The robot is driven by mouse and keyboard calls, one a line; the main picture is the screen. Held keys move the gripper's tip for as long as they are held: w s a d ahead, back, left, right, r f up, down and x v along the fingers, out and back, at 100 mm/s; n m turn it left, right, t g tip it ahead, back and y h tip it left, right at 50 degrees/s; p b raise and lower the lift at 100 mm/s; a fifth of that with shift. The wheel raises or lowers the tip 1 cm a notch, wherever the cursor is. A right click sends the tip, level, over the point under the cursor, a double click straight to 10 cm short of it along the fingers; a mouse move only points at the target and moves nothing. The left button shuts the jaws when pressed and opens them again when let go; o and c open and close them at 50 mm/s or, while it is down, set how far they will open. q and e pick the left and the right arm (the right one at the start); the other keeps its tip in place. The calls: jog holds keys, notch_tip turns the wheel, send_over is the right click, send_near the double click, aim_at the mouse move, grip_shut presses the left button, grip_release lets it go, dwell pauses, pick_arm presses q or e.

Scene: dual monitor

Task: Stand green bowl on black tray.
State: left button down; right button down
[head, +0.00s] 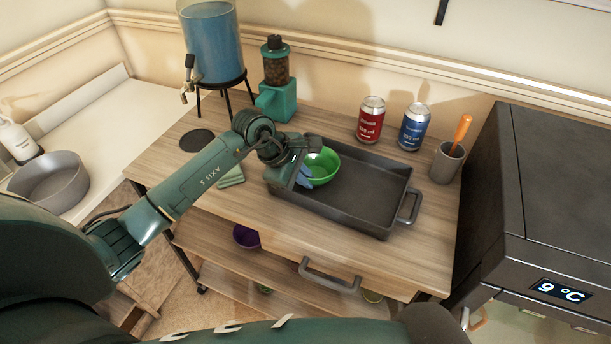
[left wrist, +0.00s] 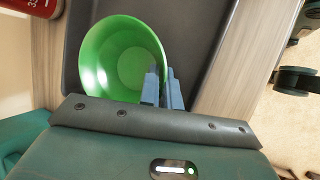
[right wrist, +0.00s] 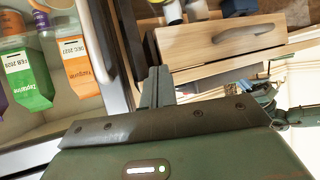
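The green bowl (head: 323,163) is upright over the back left part of the black tray (head: 365,205); I cannot tell whether its base touches the tray floor. My left gripper (head: 305,177) is at the bowl's near left side. In the left wrist view the blue-grey fingers (left wrist: 163,88) are close together across the rim of the bowl (left wrist: 115,60), shut on it. The tray (left wrist: 195,40) shows beside the bowl there. My right gripper (right wrist: 161,85) is shut and empty, away from the tray, in front of a wooden drawer.
A red can (head: 370,120) and a blue can (head: 414,127) stand behind the tray. A grey cup (head: 446,163) with an orange-handled tool is to its right. A teal grinder (head: 277,80) and a water dispenser (head: 213,45) stand at back left. A dark cabinet (head: 560,200) is at right.

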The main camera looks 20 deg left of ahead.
pick_arm(q)
jog(key=c, duration=2)
grip_release()
jog(key=shift+f, duration=0.1)
jog(key=shift+c, duration=0.2)
jog(key=o, duration=0.4)
jog(key=shift+o, duration=0.2)
